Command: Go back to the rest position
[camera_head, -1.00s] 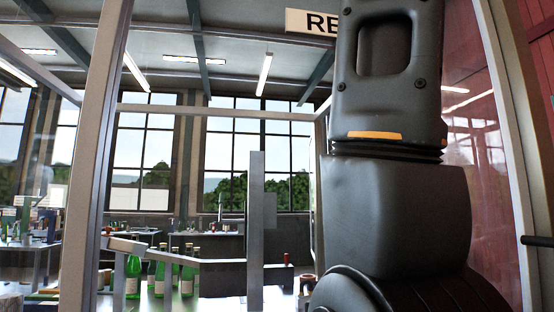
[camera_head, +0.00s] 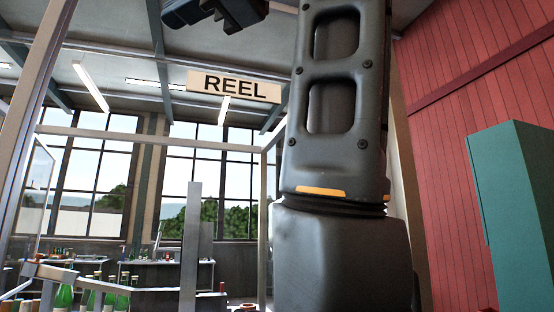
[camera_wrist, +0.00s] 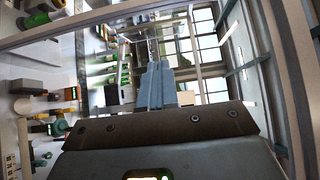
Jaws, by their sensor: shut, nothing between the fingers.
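My gripper (camera_wrist: 157,86) shows in the wrist view as two grey-blue fingers side by side beyond a dark brown bar. The fingers are shut with nothing between them, in the air and apart from every surface. In the head view my dark arm stands nearly upright at right of centre. A dark part at the top left of it, cut by the frame edge, seems to be the arm's end; its fingers cannot be made out there.
A REEL sign (camera_head: 234,86) hangs ahead. Green bottles (camera_head: 65,296) stand behind a metal rail at lower left. A grey post (camera_head: 190,245) rises nearby. A teal cabinet (camera_head: 515,215) stands right by a red wall (camera_head: 440,130). Metal frame posts (camera_head: 30,130) surround the area.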

